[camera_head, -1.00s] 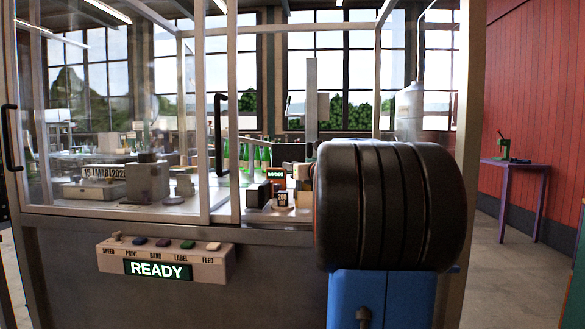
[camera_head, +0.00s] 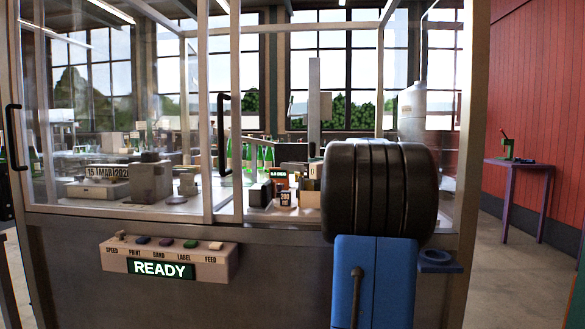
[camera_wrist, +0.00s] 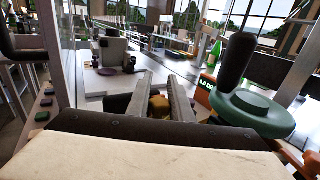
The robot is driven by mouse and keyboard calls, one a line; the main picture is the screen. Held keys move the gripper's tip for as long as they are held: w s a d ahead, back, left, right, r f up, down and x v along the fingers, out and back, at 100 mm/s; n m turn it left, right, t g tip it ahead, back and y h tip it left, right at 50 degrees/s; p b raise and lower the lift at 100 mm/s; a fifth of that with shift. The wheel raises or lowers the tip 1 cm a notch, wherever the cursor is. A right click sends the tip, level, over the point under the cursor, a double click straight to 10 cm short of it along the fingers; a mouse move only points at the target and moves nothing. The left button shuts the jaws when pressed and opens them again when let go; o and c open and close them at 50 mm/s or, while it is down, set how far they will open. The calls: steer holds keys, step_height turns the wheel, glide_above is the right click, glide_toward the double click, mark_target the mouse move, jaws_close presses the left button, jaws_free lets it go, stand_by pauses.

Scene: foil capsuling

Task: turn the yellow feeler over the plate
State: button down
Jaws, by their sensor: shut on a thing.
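In the wrist view, the two grey fingers of my gripper (camera_wrist: 160,84) reach forward over the machine bed. A small yellow piece (camera_wrist: 158,104), which looks like the feeler, sits between them, and my gripper is shut on it. Its lower part is hidden by my wrist's dark front edge. A dark block shows just left of the fingers. I cannot pick out the plate with certainty. In the head view, my black, rounded arm link hides the gripper and the feeler.
A green round body with a black handle (camera_wrist: 236,62) stands close right of the fingers. A grey block unit (camera_wrist: 116,64) stands further back left. In the head view, a glazed frame with a black door handle (camera_head: 222,120) encloses the bed; a READY panel (camera_head: 160,269) is in front.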

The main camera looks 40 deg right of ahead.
steer(key=c, duration=1.6)
jaws_free()
steer(key=shift+o, duration=0.2)
steer(key=s+d, duration=0.2)
steer(key=s, duration=1.5)
steer(key=shift+d, duration=0.4)
steer(key=shift+s, duration=0.1)
